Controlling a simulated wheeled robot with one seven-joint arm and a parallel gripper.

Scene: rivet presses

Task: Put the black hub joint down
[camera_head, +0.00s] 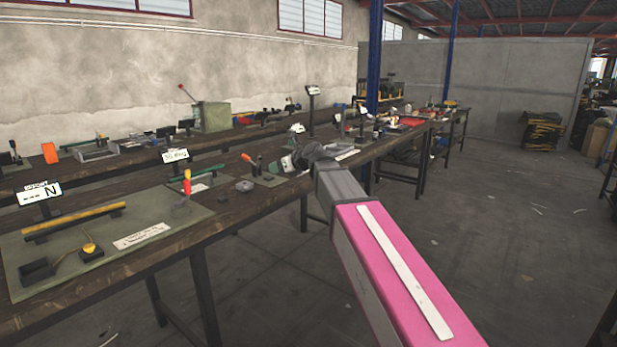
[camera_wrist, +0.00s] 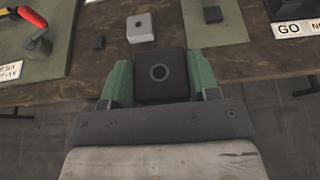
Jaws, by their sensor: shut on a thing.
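The black hub joint (camera_wrist: 160,75) is a dark block with a round hole in its top face. In the wrist view it sits between the green fingers of my gripper (camera_wrist: 160,82), which is shut on it. It is over the front part of the brown wooden bench (camera_wrist: 80,66); I cannot tell whether it touches the top. In the head view my gripper (camera_head: 300,157) is over the bench's front edge, small and partly hidden by my arm, and the joint cannot be made out there.
A green mat with a red-handled tool (camera_wrist: 38,38) is to the left. A GO sign (camera_wrist: 289,29) stands at the right.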

